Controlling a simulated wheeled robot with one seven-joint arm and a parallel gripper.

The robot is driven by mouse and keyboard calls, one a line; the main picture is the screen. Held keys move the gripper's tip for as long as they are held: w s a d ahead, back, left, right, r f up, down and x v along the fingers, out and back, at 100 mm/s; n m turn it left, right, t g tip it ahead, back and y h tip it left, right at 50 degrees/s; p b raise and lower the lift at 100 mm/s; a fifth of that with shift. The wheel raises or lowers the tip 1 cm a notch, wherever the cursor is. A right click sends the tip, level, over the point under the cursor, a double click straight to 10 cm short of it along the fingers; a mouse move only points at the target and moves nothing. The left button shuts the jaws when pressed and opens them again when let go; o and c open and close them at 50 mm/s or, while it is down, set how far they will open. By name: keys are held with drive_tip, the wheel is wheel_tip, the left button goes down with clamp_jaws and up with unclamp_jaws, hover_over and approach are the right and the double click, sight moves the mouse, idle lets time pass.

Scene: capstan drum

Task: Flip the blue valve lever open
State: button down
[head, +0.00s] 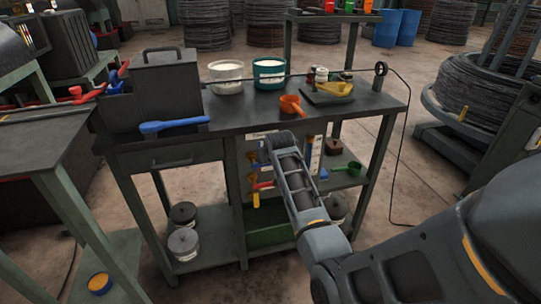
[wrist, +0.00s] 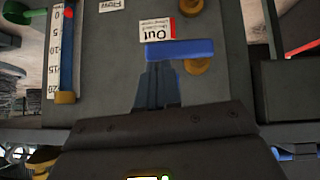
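The blue valve lever (wrist: 182,50) shows in the wrist view as a flat blue bar lying across the picture, just under a white label reading "Out" (wrist: 155,29). A brass-coloured round part (wrist: 198,66) sits below its right end. My gripper (wrist: 158,68) has its fingers close together with no clear gap. Their tips meet the lever's lower edge in the picture, left of its middle. I cannot tell whether they touch it. In the head view my arm covers much of the valve panel, and the lever cannot be made out with certainty.
A gauge strip (wrist: 65,50) is on the left of the panel in the wrist view. In the head view, red and yellow handles (head: 258,191) stand left of my arm. The bench (head: 235,120) above holds pots, an orange scoop (head: 291,104) and a blue-handled tool (head: 172,125).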

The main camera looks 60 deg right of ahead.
drive_tip(key=d+r+p+v, duration=0.2)
drive_tip(key=v, duration=1.1)
drive_tip(key=shift+w, duration=0.3)
drive_tip(key=shift+f, duration=0.1)
